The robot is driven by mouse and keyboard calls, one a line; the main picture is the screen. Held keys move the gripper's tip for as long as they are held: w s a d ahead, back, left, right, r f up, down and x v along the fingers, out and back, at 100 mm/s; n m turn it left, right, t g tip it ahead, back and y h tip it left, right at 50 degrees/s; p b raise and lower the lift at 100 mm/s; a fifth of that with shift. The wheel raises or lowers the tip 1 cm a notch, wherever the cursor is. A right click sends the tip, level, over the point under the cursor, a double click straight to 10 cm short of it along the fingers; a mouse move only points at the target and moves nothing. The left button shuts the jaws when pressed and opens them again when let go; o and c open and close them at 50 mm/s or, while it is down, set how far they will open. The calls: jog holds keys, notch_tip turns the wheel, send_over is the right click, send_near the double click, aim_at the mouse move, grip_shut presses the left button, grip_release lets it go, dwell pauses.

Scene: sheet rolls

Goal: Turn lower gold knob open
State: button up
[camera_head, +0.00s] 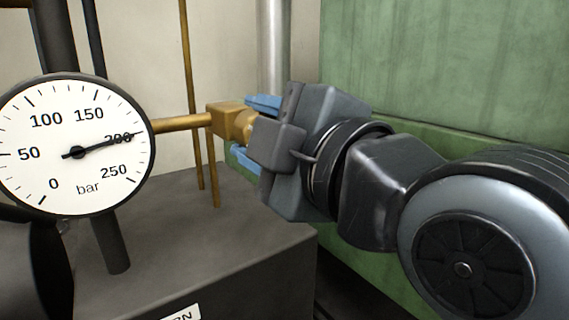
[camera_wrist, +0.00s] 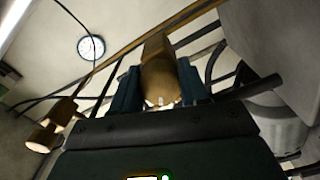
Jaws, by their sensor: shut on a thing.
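A gold knob (camera_head: 229,120) sits at the right end of a thin gold pipe in the head view. My gripper (camera_head: 250,131) reaches it from the right, with one blue finger above it and one below. In the wrist view the gold knob (camera_wrist: 159,72) stands between the two dark blue fingers of my gripper (camera_wrist: 158,88), which is shut on it. The fingers and gripper body hide part of the knob. I cannot tell from these views how far it is turned.
A round white pressure gauge (camera_head: 75,145) reads near 200 bar at the left. A dark grey box (camera_head: 200,245) lies below, and a green wall (camera_head: 445,75) stands behind my arm. Two more gold cylinders (camera_wrist: 65,111) (camera_wrist: 42,138) show at the wrist view's left.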

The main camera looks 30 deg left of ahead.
jog(key=n+b, duration=0.3)
jog(key=shift+w+f+n+b, duration=0.2)
jog(key=shift+f+n+b, duration=0.15)
jog(key=shift+n+b, duration=0.05)
jog(key=shift+r+n+b, duration=0.15)
jog(key=shift+n+b, duration=0.5)
jog(key=shift+n, duration=0.15)
jog(key=shift+r, duration=0.1)
jog(key=o, duration=1.1)
jog(key=shift+s, duration=0.1)
jog(key=shift+c, duration=0.2)
jog(key=v, duration=0.8)
jog(key=shift+a+r, duration=0.1)
